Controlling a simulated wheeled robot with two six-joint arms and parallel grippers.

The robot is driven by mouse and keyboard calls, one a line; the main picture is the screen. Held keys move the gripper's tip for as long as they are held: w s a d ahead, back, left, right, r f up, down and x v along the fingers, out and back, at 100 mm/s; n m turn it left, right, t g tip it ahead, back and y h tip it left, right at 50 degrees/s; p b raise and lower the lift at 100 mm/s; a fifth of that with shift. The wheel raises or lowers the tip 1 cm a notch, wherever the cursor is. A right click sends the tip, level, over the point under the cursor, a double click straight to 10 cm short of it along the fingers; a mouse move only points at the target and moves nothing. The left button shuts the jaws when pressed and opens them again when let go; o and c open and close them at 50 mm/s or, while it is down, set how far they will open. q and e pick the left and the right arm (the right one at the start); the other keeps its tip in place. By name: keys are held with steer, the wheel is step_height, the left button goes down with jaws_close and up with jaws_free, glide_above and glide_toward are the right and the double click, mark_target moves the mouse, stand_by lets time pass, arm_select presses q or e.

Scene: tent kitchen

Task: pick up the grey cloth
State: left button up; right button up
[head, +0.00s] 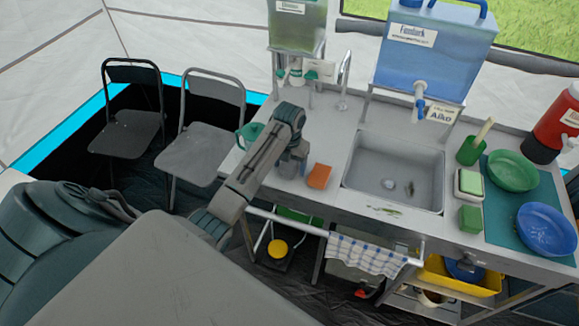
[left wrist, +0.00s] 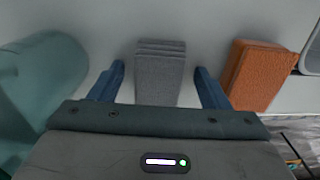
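The grey cloth (left wrist: 160,72) is a small folded block with stacked layers at its far end, lying on the light countertop in the left wrist view. My left gripper (left wrist: 159,84) is open, with one blue finger on each side of the cloth and a gap on both sides. In the head view my left gripper (head: 291,160) points down at the counter, left of an orange sponge, and mostly hides the cloth. My right gripper is not in view.
The orange sponge (left wrist: 258,75) lies close to the right finger. A teal mug (left wrist: 40,85) stands close on the left; it also shows in the head view (head: 249,134). The sink (head: 394,172) is right of the sponge. A checked towel (head: 366,254) hangs on the front rail.

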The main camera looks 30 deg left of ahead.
mark_target(295, 169)
arm_select(q)
steer(key=c, duration=1)
steer(key=shift+r, duration=0.15)
